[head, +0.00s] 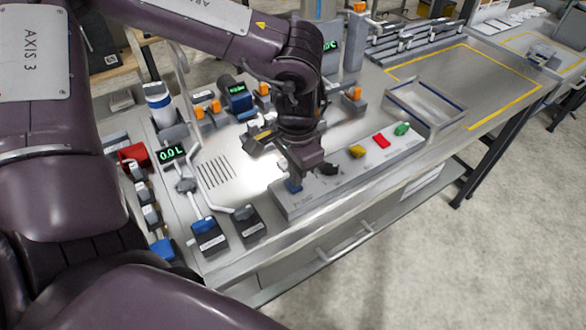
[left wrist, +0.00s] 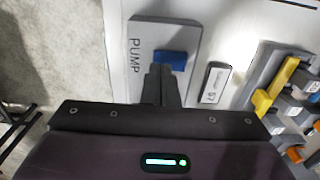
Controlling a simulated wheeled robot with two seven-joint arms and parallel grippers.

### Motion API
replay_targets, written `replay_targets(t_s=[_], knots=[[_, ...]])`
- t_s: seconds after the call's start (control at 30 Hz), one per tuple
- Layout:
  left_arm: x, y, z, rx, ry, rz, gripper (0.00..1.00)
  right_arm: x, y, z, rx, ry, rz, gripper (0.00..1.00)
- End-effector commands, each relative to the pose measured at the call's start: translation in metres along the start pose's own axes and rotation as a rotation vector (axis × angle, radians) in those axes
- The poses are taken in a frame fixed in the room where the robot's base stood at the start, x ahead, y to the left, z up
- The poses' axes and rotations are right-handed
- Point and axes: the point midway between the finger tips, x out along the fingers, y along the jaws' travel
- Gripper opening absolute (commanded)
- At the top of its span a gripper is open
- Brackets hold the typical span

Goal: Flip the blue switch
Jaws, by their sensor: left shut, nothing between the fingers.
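The blue switch (head: 293,186) is at the left end of a pale switch panel (head: 340,185) near the bench's front edge. In the left wrist view the blue switch (left wrist: 172,60) sits on a grey plate marked PUMP (left wrist: 140,85). My left gripper (head: 297,175) points down at the blue switch from above. In the left wrist view its fingers (left wrist: 160,70) are together and empty, overlapping the switch's near edge. I cannot tell whether they touch it. My right gripper is in neither view.
Black (head: 329,169), yellow (head: 357,151), red (head: 381,140) and green (head: 402,129) switches line the same panel to the right. An open metal tray (head: 425,103) stands behind its right end. Grey pedals with blue and dark tops (head: 209,237) stand at left.

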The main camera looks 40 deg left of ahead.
Motion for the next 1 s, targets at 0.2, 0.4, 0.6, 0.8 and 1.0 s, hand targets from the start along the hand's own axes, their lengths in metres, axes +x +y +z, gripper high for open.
replay_targets(t_s=[0.2,0.4,0.6,0.8,1.0], knots=[[0.0000,0.0000,0.0000,0.000,0.000,0.000,0.00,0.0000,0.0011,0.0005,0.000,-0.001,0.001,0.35],[0.0002,0.0000,0.0000,0.000,0.000,0.000,0.00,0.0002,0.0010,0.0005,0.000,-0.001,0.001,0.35],[0.0025,0.0000,0.0000,0.000,0.000,0.000,0.00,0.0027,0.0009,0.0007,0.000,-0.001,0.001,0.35],[0.0053,0.0000,0.0000,0.000,0.000,0.000,0.00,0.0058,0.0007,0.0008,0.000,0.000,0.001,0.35],[0.0081,0.0000,0.0000,0.000,0.000,0.000,0.00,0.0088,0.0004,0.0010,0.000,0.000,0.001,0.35]])
